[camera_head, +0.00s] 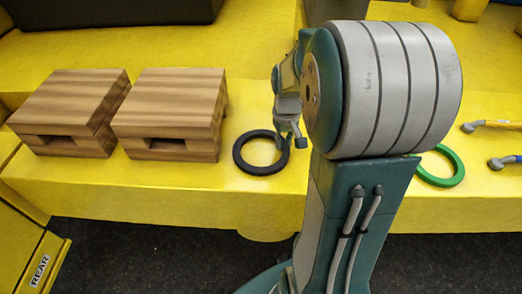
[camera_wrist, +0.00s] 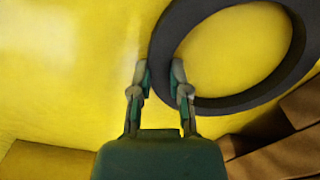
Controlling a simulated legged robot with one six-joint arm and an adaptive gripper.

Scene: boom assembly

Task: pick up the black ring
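The black ring (camera_head: 238,155) lies flat on the yellow surface, right of two wooden blocks. In the wrist view the black ring (camera_wrist: 168,38) fills the upper right, its top cut off by the frame. My gripper (camera_head: 291,138) is at the ring's right side in the head view, pointing down. In the wrist view my gripper (camera_wrist: 161,75) has its two fingers apart, with the ring's near band between them. The right finger overlaps the band near the ring's opening. I cannot tell whether the fingers touch the ring.
Two wooden blocks (camera_head: 172,98) (camera_head: 68,95) stand left of the ring; wood also shows at the wrist view's lower right (camera_wrist: 290,140). A green ring (camera_head: 452,180) lies right of my arm. Tools with grey ends (camera_head: 497,163) lie at the far right. The yellow surface's front edge is near.

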